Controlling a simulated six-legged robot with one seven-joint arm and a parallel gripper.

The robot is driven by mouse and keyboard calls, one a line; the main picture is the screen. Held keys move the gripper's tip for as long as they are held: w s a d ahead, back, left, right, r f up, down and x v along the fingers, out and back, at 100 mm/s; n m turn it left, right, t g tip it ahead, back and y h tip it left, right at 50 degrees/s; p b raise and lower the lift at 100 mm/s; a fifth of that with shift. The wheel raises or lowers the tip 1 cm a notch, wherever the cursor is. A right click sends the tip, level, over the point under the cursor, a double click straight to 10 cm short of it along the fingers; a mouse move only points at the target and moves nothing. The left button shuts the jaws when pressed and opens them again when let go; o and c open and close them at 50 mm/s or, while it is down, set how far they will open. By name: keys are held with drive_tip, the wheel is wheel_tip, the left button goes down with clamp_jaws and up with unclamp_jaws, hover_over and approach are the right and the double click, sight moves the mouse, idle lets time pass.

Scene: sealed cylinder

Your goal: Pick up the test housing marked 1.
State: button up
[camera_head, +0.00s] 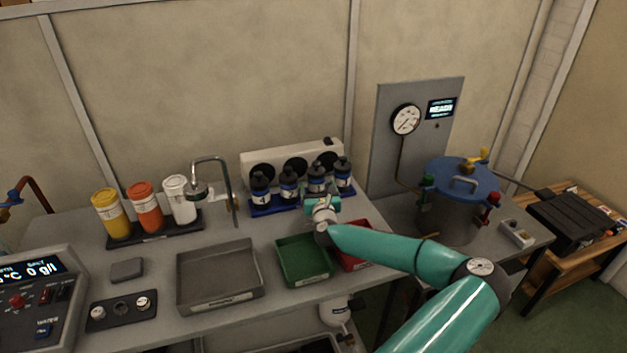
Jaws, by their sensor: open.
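Several dark capped cylinders with pale labels, which look like the test housings, stand upright in a blue rack (262,211) at the back of the bench. They are the leftmost housing (261,188), a second (288,184), a third (316,177) and the rightmost (343,174). Their label marks are too small to read, so I cannot tell which is marked 1. My gripper (321,205) is open, in front of the rack near the third housing. Its fingers are small in view, and I cannot tell whether they touch anything.
A grey tray (218,303), a green tray (304,281) and a red tray (350,266), partly hidden by my arm, sit in front. Yellow, orange and white jars and a tap (229,178) stand left. A blue-lidded vessel (464,181) stands right. A white panel backs the rack.

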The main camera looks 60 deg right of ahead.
sight(315, 173)
drive_tip(key=shift+w+d+r, duration=0.1)
drive_tip(key=shift+w+d, duration=0.05)
drive_tip(key=shift+w, duration=0.2)
drive_tip(key=x, duration=0.6)
drive_tip(key=shift+s+d+r, duration=0.1)
drive_tip(key=shift+d+r, duration=0.1)
drive_tip(key=shift+d, duration=0.15)
drive_tip(key=c, duration=1.3)
drive_tip(key=shift+c, duration=0.5)
drive_tip(key=shift+r, duration=0.15)
